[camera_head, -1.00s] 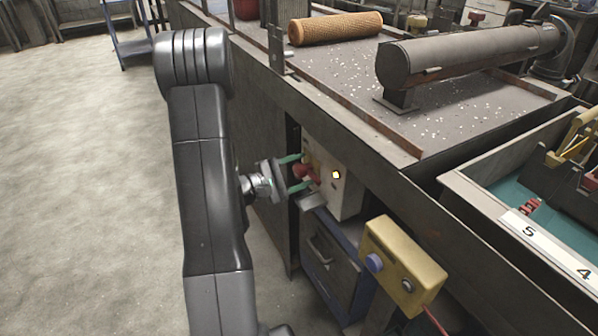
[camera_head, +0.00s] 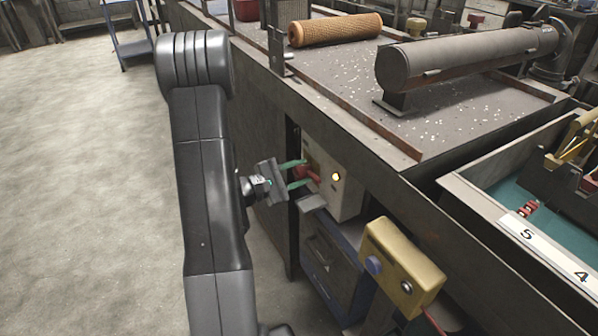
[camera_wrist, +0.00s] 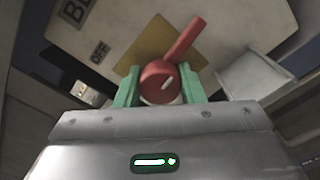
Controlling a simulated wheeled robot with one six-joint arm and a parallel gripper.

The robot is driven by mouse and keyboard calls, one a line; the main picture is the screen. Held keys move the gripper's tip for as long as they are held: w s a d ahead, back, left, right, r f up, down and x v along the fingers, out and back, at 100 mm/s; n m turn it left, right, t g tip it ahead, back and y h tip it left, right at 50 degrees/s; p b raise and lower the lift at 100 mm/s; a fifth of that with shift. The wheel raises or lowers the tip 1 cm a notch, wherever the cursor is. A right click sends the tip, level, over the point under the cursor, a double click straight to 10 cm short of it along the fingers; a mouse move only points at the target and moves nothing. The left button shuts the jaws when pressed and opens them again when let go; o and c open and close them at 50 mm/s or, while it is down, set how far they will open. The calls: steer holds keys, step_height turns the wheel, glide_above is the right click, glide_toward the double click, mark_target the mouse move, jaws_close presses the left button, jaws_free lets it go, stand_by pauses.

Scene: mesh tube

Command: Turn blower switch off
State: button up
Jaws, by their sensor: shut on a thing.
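The blower switch is a red rotary knob with a lever (camera_wrist: 182,45), mounted on a yellow plate (camera_wrist: 150,42) on a pale box (camera_head: 346,197). A lamp (camera_head: 336,177) on the box glows yellow.
A yellow control box (camera_head: 405,265) with a blue button stands in front and to the right. The bench edge (camera_head: 330,113) overhangs the switch box. A dark drawer (camera_head: 333,262) lies below. Open floor (camera_head: 90,190) is on the left.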

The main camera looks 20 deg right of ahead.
steer(key=n+p, duration=0.2)
steer(key=n, duration=0.2)
steer(key=shift+r, duration=0.1)
steer(key=n+p, duration=0.2)
steer(key=n, duration=0.3)
steer(key=shift+p, duration=0.35)
steer(key=n+p, duration=0.2)
steer(key=n, duration=0.1)
steer(key=shift+n, duration=0.3)
steer(key=shift+n+p, duration=1.4)
steer(key=shift+n, duration=0.5)
steer(key=o, duration=1)
steer(key=shift+w+a, duration=0.1)
steer(key=a, duration=0.9)
steer(key=s+a, duration=0.1)
steer(key=a, duration=0.3)
steer(key=shift+s+a, duration=0.1)
steer(key=shift+a, duration=0.25)
